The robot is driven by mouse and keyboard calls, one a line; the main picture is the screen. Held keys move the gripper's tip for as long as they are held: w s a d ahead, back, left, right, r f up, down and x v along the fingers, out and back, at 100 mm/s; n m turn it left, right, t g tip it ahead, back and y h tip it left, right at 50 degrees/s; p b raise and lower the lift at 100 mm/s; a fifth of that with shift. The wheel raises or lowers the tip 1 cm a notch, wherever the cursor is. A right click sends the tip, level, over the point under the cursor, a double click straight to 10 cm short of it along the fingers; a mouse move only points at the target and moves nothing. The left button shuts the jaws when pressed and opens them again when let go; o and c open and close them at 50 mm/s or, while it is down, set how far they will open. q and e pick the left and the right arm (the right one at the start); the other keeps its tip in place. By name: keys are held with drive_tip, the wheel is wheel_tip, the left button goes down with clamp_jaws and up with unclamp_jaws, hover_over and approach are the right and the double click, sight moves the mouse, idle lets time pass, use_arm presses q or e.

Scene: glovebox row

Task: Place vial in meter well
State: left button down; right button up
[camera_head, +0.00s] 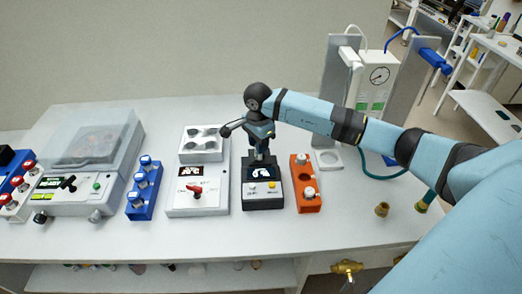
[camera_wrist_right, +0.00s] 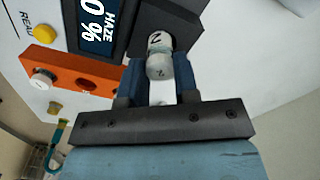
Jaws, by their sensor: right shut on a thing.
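The vial (camera_wrist_right: 159,50) has a white cap marked with a number and a pale body. My right gripper (camera_wrist_right: 158,78) is shut on it, with one blue finger on each side in the right wrist view. The meter (camera_wrist_right: 125,18) is dark, with a screen reading HAZE and a percent value. The vial is at the meter's dark block, but its well is hidden and I cannot tell whether the vial is in it. In the head view my right gripper (camera_head: 262,150) points down over the back of the meter (camera_head: 263,200). My left gripper is not in view.
An orange rack (camera_head: 306,203) with white-capped vials and an empty hole stands just right of the meter. A white device with a red switch (camera_head: 196,192) is to its left, then a blue rack (camera_head: 142,190).

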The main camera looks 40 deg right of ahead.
wheel_tip(320, 180, down, 2)
drive_tip(key=shift+f, duration=0.1)
drive_tip(key=shift+w+d+f, duration=0.15)
drive_tip(key=shift+f, duration=0.05)
drive_tip(key=shift+r, duration=0.1)
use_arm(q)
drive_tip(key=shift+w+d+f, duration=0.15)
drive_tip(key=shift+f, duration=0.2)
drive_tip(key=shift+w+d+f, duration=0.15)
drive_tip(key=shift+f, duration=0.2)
use_arm(e)
drive_tip(key=shift+b, duration=0.4)
drive_tip(key=o, duration=0.9)
